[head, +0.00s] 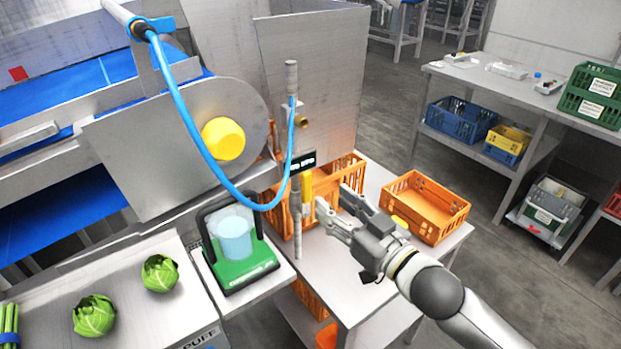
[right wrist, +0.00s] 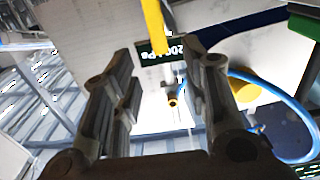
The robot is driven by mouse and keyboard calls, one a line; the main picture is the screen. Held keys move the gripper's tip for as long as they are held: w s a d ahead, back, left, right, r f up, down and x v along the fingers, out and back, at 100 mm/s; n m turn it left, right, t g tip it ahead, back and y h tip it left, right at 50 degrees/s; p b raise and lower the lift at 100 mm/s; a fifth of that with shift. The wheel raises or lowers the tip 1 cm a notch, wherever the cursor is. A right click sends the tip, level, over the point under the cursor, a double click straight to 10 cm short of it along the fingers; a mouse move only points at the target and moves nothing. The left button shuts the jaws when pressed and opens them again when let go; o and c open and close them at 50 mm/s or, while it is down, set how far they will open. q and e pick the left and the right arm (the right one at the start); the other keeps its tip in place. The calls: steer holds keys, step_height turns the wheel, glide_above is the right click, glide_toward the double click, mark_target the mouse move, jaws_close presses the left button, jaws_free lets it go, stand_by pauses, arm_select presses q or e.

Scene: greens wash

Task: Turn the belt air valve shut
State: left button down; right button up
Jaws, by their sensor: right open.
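The fingers look apart from the lever. My left gripper is not in view.
A blue air hose (head: 202,142) loops down left of the pipe. Orange crates stand behind the pipe (head: 345,170) and to the right (head: 428,205). A green scale with a clear container (head: 240,262) and lettuces (head: 160,273) are at left. A steel panel (head: 320,75) rises behind.

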mark_target(308, 182)
steer(key=p+x, duration=0.1)
steer(key=x, duration=0.8)
steer(key=shift+p, duration=0.35)
steer(key=shift+d, duration=0.1)
jaws_close()
